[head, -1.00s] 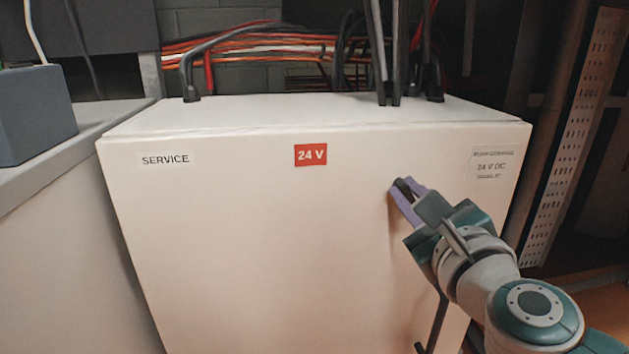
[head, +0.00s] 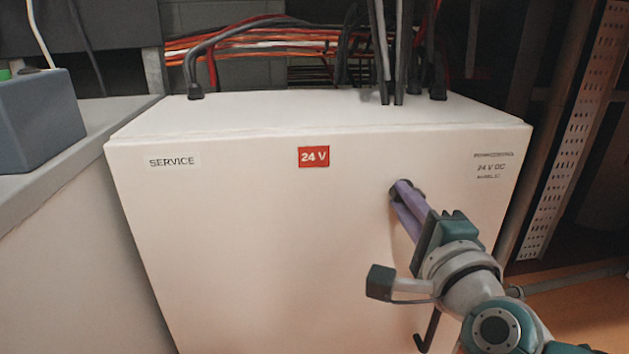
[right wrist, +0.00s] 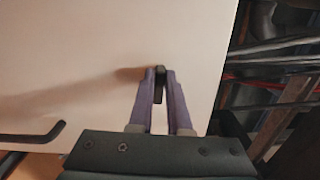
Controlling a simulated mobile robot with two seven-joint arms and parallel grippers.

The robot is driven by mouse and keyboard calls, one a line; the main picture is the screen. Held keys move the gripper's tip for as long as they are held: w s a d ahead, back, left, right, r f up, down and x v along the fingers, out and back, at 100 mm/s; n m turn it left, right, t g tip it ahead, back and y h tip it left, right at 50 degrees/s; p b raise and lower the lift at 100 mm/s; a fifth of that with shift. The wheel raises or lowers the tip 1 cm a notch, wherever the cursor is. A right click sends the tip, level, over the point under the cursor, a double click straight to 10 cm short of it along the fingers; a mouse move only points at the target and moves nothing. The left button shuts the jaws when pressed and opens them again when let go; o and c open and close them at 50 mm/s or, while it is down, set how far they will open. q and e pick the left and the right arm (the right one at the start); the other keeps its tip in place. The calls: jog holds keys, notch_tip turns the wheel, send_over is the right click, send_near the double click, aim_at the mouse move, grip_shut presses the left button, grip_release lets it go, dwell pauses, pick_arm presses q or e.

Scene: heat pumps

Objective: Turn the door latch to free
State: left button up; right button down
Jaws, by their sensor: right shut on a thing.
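The white 24 V cabinet door (head: 250,240) fills the middle of the head view. The small black door latch (right wrist: 159,84) sits on the door's right part. My right gripper (head: 400,190) has its purple fingers at the door face, shut on the latch. In the right wrist view the fingers (right wrist: 159,78) stand one on each side of the latch, which shows as a dark bar between their tips. In the head view the fingers mostly hide the latch. My left gripper is not in view.
A black bent door handle (head: 429,331) is below my right gripper, and it also shows in the right wrist view (right wrist: 40,136). Black cables (head: 390,60) enter the cabinet top. A grey-blue box (head: 38,120) stands on the left ledge. A perforated rail (head: 572,130) is at right.

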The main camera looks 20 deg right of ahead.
jog(key=shift+n, duration=0.6)
jog(key=c, duration=0.9)
grip_release()
jog(key=shift+o, duration=0.2)
jog(key=p+v, duration=0.2)
jog(key=v, duration=0.8)
jog(key=shift+d, duration=0.1)
